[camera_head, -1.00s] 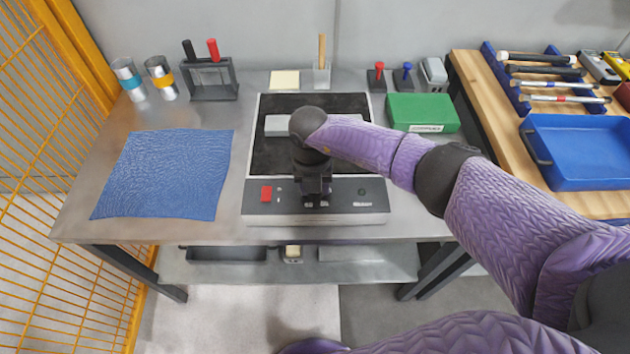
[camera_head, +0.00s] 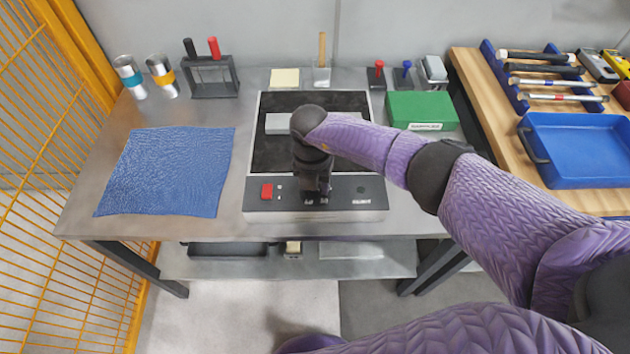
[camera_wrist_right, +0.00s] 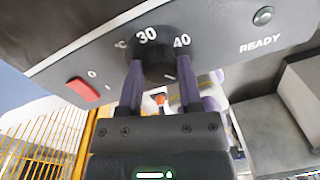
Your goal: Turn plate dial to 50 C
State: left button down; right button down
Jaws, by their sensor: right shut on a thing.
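The hot plate (camera_head: 262,160) has a dark top and a grey front panel (camera_head: 350,197). In the right wrist view its dial (camera_wrist_right: 159,68) is a dark round knob below the printed numbers 30 and 40. A small light mark shows on the dial's lower right part. My right gripper (camera_wrist_right: 161,80) is shut on the dial, one finger on each side. In the head view the right gripper (camera_head: 316,196) is over the panel and its wrist hides the dial. No 50 mark is readable. My left gripper is not in view.
A red switch (camera_head: 267,191) is at the panel's left, and a READY lamp (camera_wrist_right: 263,16) at its right. A grey block (camera_head: 277,124) lies on the plate top. A blue cloth (camera_head: 168,172) lies left, a green box (camera_head: 420,108) right. Bare table separates cloth and plate.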

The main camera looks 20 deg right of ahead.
jog(key=shift+c, duration=1.4)
grip_release()
notch_tip(320, 180, up, 10)
jog(key=p, duration=0.3)
jog(key=shift+w+a+p, duration=0.15)
jog(key=shift+a+p, duration=0.05)
jog(key=shift+p, duration=0.15)
